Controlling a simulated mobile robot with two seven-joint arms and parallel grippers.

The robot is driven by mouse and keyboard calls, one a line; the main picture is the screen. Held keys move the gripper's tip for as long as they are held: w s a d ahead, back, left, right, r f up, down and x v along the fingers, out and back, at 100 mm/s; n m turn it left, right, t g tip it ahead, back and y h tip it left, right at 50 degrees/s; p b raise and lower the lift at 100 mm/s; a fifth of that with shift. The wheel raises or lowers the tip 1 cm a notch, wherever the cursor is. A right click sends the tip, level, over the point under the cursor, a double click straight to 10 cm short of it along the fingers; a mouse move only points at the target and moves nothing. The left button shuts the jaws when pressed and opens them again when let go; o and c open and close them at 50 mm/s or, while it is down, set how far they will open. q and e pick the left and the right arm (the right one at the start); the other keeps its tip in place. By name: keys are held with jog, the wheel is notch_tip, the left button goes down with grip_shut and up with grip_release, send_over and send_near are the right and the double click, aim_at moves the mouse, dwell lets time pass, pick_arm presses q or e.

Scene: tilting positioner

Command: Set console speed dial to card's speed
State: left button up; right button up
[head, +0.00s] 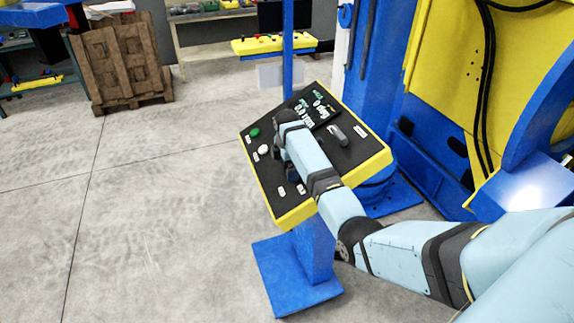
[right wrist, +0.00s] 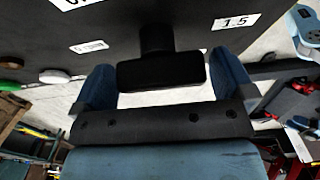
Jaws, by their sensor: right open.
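The console (head: 258,182) is a tilted black panel with a yellow rim on a blue stand. Its display (head: 309,114) shows a zero reading in lit digits. The speed dial, a black knob (right wrist: 160,72) on a short stem, shows in the right wrist view. My right gripper (right wrist: 164,65) is open with one blue finger on each side of the knob, with gaps visible on both sides. A label reading 1.5 (right wrist: 236,22) is beside the dial. In the head view my right arm hides the dial. I cannot make out a card. My left gripper is not in view.
A green button (head: 254,132) and a white button (head: 264,149) are on the panel's left side. A grey knob (head: 338,135) is on its right part. The blue and yellow positioner (head: 450,60) stands behind to the right. Open floor lies left.

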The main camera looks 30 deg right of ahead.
jog(key=c, duration=0.7)
jog(key=shift+c, duration=0.2)
